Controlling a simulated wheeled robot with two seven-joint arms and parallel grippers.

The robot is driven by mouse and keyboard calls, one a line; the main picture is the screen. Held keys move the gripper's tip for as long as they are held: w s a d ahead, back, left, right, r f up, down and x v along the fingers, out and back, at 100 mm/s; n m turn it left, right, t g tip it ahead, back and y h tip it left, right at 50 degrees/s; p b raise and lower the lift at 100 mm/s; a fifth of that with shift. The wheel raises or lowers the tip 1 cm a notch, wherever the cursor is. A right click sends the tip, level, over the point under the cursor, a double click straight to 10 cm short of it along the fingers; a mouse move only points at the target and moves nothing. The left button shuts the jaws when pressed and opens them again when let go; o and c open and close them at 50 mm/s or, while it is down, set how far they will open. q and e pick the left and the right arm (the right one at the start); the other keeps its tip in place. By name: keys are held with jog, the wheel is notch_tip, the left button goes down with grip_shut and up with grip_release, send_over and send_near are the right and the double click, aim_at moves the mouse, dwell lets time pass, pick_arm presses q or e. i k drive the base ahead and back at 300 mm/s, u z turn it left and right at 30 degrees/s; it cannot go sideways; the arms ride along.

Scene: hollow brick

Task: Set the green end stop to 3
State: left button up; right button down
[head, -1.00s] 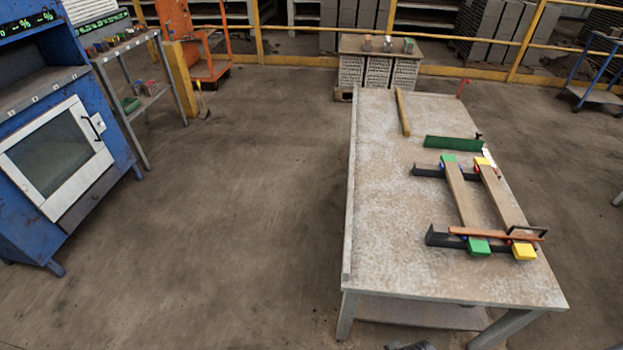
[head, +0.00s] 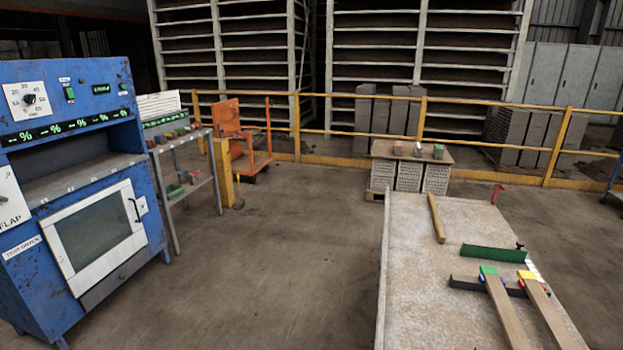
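A long green bar (head: 493,253) lies across the table at the right, with a small dark knob (head: 519,245) at its right end. It looks like the green end stop. A white strip (head: 535,269) runs along the table edge close to that knob; any numbers on it are too small to read. Just nearer are a green block (head: 488,270) and a yellow block (head: 526,275) at the far ends of two long brown bars (head: 507,312), which rest across a dark rail (head: 465,283). Neither of my grippers is in view.
The grey table (head: 405,255) fills the lower right, with a wooden stick (head: 437,218) on it. A blue machine (head: 85,200) with a dial stands at the left, beside a shelf (head: 185,180). The floor (head: 290,260) between is clear. A yellow railing (head: 340,133) runs behind.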

aim_at(485, 252)
jog(key=z, duration=3.35)
jog(key=i, duration=2.7)
jog(key=u, duration=1.3)
jog(key=i, duration=0.45)
jog(key=u, duration=0.1)
